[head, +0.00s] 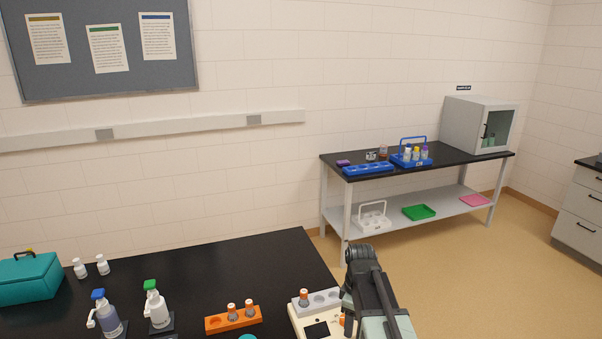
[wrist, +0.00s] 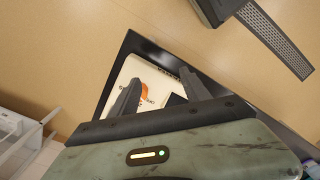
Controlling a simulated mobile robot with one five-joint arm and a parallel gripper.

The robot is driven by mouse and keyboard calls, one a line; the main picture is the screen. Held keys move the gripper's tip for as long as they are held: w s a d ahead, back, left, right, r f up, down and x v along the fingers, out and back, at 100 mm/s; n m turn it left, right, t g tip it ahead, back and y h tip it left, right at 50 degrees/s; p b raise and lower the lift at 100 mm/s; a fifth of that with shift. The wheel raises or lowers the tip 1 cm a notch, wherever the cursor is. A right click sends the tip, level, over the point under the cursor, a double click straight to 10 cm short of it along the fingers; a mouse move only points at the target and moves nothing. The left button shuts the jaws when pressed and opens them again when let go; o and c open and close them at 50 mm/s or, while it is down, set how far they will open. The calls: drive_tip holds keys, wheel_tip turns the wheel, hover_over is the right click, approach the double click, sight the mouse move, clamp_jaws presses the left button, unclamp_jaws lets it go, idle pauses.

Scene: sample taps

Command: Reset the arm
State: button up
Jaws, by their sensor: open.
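My arm (head: 372,290) rises at the bottom middle of the head view, at the right end of the near black bench (head: 262,262). It is bent and partly covers a cream device (head: 309,325) with a dark screen. My gripper (wrist: 162,88) shows in the wrist view with its two dark fingers apart and nothing between them that it holds. A cream surface with an orange spot (wrist: 146,98) shows beyond the fingers, apparently the device. The fingertips cannot be made out in the head view.
A far table (head: 455,163) carries blue racks and a grey cabinet (head: 470,126). Open floor (head: 480,265) lies to the right.

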drive_tip(key=s+m, duration=0.8)
drive_tip(key=m, duration=0.4)
drive_tip(key=shift+d+f, duration=0.2)
drive_tip(key=shift+f, duration=0.25)
